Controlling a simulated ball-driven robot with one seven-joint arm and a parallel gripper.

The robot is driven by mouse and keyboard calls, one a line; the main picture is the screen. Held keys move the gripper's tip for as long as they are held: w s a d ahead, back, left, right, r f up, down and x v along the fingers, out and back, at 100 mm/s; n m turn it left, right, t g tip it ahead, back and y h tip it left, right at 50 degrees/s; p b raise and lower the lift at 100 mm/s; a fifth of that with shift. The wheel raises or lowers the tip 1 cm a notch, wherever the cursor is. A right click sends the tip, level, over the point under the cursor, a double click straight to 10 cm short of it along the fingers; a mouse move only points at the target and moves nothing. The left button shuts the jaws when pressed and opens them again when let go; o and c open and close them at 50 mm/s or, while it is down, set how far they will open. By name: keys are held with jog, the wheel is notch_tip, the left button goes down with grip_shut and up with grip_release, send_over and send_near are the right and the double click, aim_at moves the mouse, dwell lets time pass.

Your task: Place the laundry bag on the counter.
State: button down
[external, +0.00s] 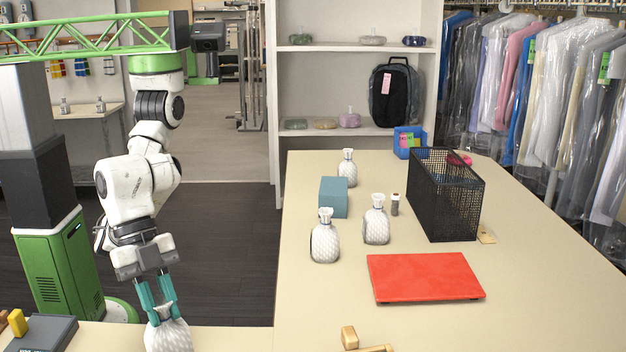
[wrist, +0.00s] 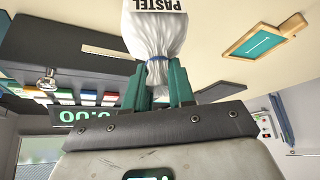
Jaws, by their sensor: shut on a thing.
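A white laundry bag (external: 170,338) with a quilted look is at the bottom left, partly cut off by the picture's edge. My gripper (external: 158,308) points down with its teal fingers shut on the bag's neck. In the wrist view the bag (wrist: 155,38) is between the fingers (wrist: 160,82), with a blue tie and an upside-down label reading PASTEL. The counter (external: 520,325) is the long beige top at right. I cannot tell whether the held bag touches the surface beneath it.
Similar white bags stand on the counter: one at back (external: 348,170), one in the middle (external: 376,222), one in front (external: 325,240). A teal box (external: 334,198), black mesh basket (external: 455,200) and red board (external: 425,277) are also there.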

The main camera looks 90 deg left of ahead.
aim_at(168, 331)
jog(key=shift+w+d+f, duration=0.1)
jog(key=shift+d+f, duration=0.05)
jog(key=shift+f, duration=0.85)
jog(key=shift+w+d+f, duration=0.1)
jog(key=shift+d+f, duration=0.05)
jog(key=shift+f, duration=0.8)
jog(key=c, duration=1)
grip_release()
jog(key=shift+f, duration=0.15)
jog(key=shift+o, duration=0.2)
jog(key=shift+s+a+r, duration=0.1)
jog(key=shift+a+r, duration=0.05)
jog(key=shift+r, duration=0.45)
jog(key=p+v, duration=0.2)
jog(key=v, duration=0.9)
